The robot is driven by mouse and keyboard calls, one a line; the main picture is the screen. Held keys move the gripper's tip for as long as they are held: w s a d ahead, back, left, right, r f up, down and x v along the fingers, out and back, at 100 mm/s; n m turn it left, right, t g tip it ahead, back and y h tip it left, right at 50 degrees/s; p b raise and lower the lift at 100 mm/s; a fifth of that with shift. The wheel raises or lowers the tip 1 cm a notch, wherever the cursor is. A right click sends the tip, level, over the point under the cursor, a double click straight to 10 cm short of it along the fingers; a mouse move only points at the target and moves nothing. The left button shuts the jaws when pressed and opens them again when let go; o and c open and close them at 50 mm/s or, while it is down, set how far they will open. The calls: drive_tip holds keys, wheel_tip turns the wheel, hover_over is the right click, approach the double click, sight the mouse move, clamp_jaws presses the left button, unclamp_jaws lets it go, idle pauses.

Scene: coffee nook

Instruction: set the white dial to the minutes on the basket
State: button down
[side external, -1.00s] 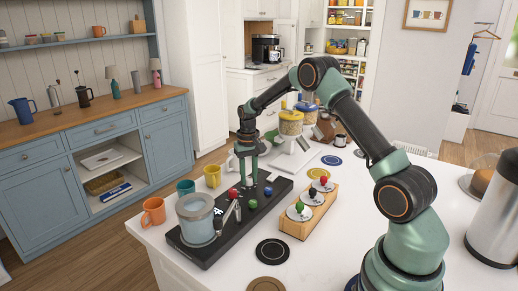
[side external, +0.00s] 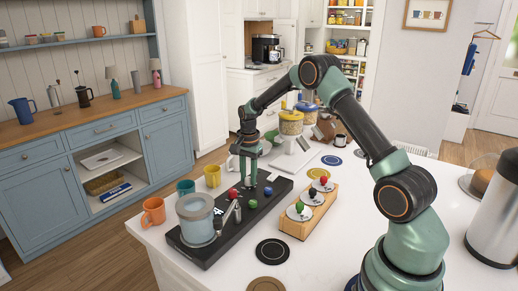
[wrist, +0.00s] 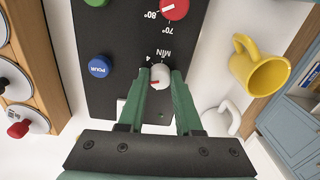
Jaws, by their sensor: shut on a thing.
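The white dial (wrist: 160,76), with a red mark at its lower left, sits on the black console (wrist: 122,100) beside the letters MIN and a 4. My gripper (wrist: 159,80) is shut on this dial, one green finger on each side. In the side view my gripper (side external: 248,182) points straight down at the console (side external: 215,248), and the dial is hidden there.
A red dial (wrist: 174,8) with degree marks and a blue POUR button (wrist: 99,67) are near the white dial. A yellow mug (wrist: 259,73) stands beside the console. A glass jar (side external: 198,222) stands at its near end.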

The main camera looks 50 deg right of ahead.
sight(249, 179)
drive_tip(key=m, duration=0.3)
drive_tip(key=shift+d+r, duration=0.1)
drive_tip(key=shift+d, duration=0.05)
drive_tip(key=shift+m, duration=0.4)
drive_tip(key=c, duration=0.6)
unclamp_jaws()
wheel_tip(249, 179, up, 12)
drive_tip(key=shift+s, duration=0.2)
drive_tip(key=shift+a, duration=0.2)
